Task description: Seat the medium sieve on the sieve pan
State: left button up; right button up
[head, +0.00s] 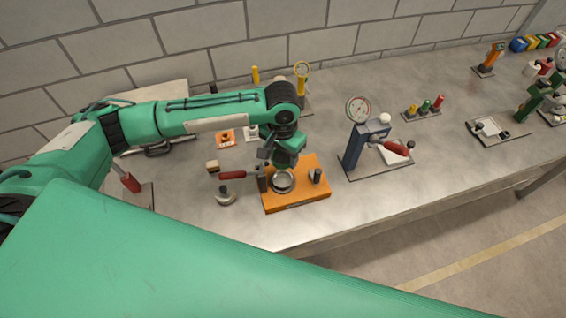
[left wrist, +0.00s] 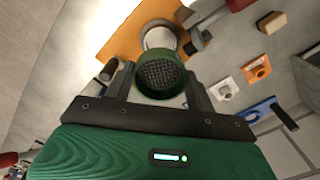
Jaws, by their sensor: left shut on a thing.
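The medium sieve (left wrist: 160,76) shows in the left wrist view as a short green-walled ring with dark mesh. My left gripper (left wrist: 160,88) is shut on it, with one dark finger on each side. The sieve pan (head: 283,181) is a round grey dish on an orange base (head: 312,190) in the head view. In the left wrist view the pan (left wrist: 159,34) shows just beyond the sieve, partly covered by it. In the head view my left gripper (head: 284,163) is over the pan's back edge. I cannot tell how large the gap between sieve and pan is. My right gripper is not in view.
A red-handled lever (head: 236,175) stands at the base's left, and a dark post (head: 317,176) at its right. A blue gauge press (head: 358,145) stands further right. A small round weight-like thing (head: 225,196) lies left of the base. The bench front is clear.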

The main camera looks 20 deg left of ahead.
aim_at(282, 160)
pick_arm(q)
notch_tip(282, 160, down, 2)
jog(key=shift+f+b, duration=0.15)
jog(key=shift+b, duration=0.4)
jog(key=shift+f+b, duration=0.35)
jog(key=shift+f, duration=0.25)
jog(key=shift+w+f+b, duration=0.1)
jog(key=shift+f+b, duration=0.2)
jog(key=shift+f, duration=0.25)
jog(key=shift+f+b, duration=0.8)
jog(key=shift+b, duration=0.1)
notch_tip(282, 160, down, 3)
jog(key=b, duration=0.3)
jog(key=shift+r+b, duration=0.15)
jog(key=shift+b, duration=0.15)
jog(key=shift+p, duration=0.55)
